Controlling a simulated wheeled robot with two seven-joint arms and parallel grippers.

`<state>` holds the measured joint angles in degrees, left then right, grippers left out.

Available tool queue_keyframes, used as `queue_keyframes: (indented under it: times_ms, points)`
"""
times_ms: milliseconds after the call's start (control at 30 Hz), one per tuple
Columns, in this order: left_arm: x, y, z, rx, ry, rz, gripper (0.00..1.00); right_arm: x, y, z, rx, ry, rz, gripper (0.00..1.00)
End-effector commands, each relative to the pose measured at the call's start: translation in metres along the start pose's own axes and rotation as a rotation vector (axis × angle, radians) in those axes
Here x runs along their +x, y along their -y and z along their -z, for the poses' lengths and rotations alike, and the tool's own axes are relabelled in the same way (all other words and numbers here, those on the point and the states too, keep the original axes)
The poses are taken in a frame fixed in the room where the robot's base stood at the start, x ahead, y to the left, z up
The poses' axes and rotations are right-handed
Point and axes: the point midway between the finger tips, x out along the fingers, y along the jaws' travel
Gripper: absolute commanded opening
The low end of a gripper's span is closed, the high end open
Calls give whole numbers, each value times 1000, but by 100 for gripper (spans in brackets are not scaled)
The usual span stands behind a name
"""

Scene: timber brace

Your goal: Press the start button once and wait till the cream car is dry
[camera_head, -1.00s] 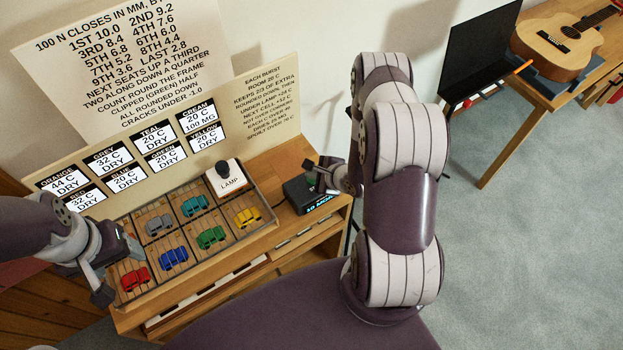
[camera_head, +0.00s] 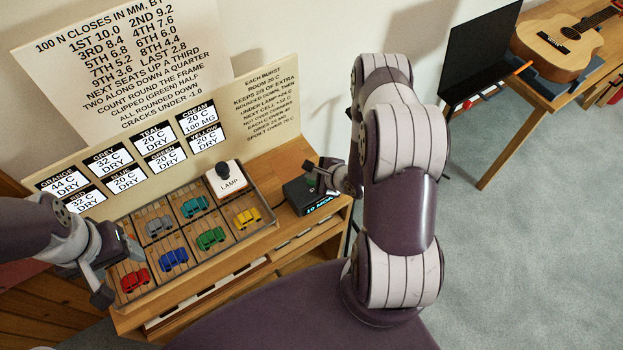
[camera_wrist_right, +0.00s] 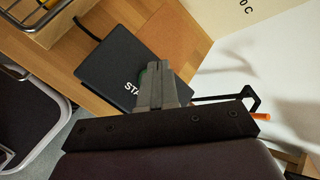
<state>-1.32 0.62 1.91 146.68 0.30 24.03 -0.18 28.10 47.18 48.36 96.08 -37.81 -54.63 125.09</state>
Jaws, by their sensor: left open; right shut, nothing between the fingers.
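The start box (camera_head: 308,200) is a black box with a lit display on its front edge. In the right wrist view the box (camera_wrist_right: 115,72) shows white lettering beginning "STA", partly covered by my fingers. The cream car is not visible; the white lamp block (camera_head: 226,178) covers one tray cell. The cream card (camera_head: 198,119) reads 20 C, 100 MG. My left gripper (camera_head: 118,270) is open by the tray's left end.
The divided wooden tray (camera_head: 222,245) holds red (camera_head: 135,280), blue (camera_head: 173,259), grey, teal, green and yellow (camera_head: 248,217) cars. The other readable cards say DRY. Printed boards stand behind. A guitar (camera_head: 556,45) lies on a far table.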

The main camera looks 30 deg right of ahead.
Motion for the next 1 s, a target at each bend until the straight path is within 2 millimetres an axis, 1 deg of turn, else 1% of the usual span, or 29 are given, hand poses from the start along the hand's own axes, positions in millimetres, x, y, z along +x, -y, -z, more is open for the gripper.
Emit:
queue_keyframes:
  times_ms: [600, 900, 1000]
  points:
    - [0, 0, 0, 0, 0, 0, 68, 0, 0, 0, 0, 0, 0, 0]
    - [6, 0, -1, 0, 0, 0, 68, 6, -4, 5, 0, 0, 0, 0]
    - [6, 0, -1, 0, 0, 0, 68, 6, -4, 4, 0, 0, 0, 0]
